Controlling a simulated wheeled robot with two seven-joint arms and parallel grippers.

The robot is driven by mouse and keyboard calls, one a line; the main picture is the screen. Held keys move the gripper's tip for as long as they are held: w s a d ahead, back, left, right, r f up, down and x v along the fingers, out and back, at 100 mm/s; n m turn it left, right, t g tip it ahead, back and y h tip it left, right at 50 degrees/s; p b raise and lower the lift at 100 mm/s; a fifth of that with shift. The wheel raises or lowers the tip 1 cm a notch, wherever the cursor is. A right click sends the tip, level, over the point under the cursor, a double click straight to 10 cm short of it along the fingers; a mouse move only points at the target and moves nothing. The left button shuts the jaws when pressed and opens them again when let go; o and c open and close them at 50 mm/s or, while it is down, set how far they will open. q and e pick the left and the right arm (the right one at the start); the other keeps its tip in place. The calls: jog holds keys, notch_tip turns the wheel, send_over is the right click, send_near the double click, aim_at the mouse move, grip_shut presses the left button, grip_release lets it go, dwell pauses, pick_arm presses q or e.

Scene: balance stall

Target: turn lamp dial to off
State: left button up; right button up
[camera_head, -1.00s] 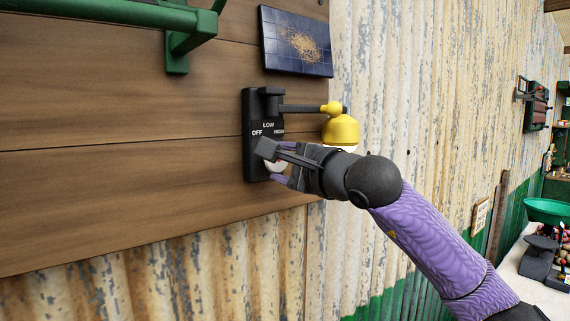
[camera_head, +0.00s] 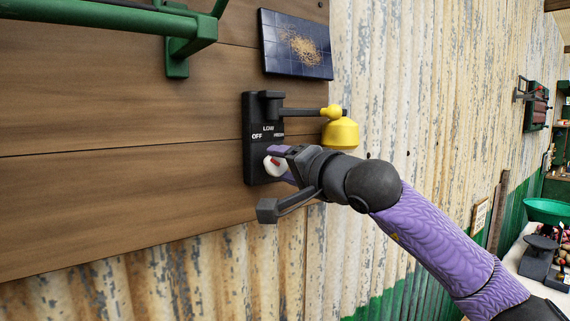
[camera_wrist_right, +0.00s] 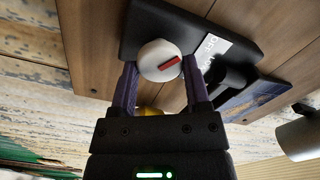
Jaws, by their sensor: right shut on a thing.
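The lamp dial (camera_head: 271,168) is a white round knob with a red pointer mark, low on a black wall plate (camera_head: 256,108). OFF, LOW and a partly covered third word are printed above it. In the right wrist view the dial (camera_wrist_right: 151,60) sits between the two purple fingers, its red mark towards the printed label. I cannot tell which word it points at. My right gripper (camera_head: 281,165) is shut on the dial; it also shows in the right wrist view (camera_wrist_right: 161,78). The yellow lamp (camera_head: 341,133) hangs from an arm on the plate. My left gripper is out of view.
A dark blue solar panel (camera_head: 296,44) is on the wooden board above the plate. A green rail (camera_head: 110,18) juts out at the upper left. Corrugated metal wall lies right of and below the board. A green bowl (camera_head: 546,210) stands far right.

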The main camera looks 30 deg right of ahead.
jog(key=shift+f, duration=0.1)
dwell(0.6)
jog(key=o, duration=1.3)
jog(key=shift+s, duration=0.25)
jog(key=s+b, duration=0.1)
jog(key=s, duration=0.2)
jog(key=s+b, duration=0.2)
jog(key=s, duration=0.1)
jog(key=s+b, duration=0.2)
jog(key=s, duration=0.1)
jog(key=shift+s+d, duration=0.15)
jog(key=shift+d, duration=0.2)
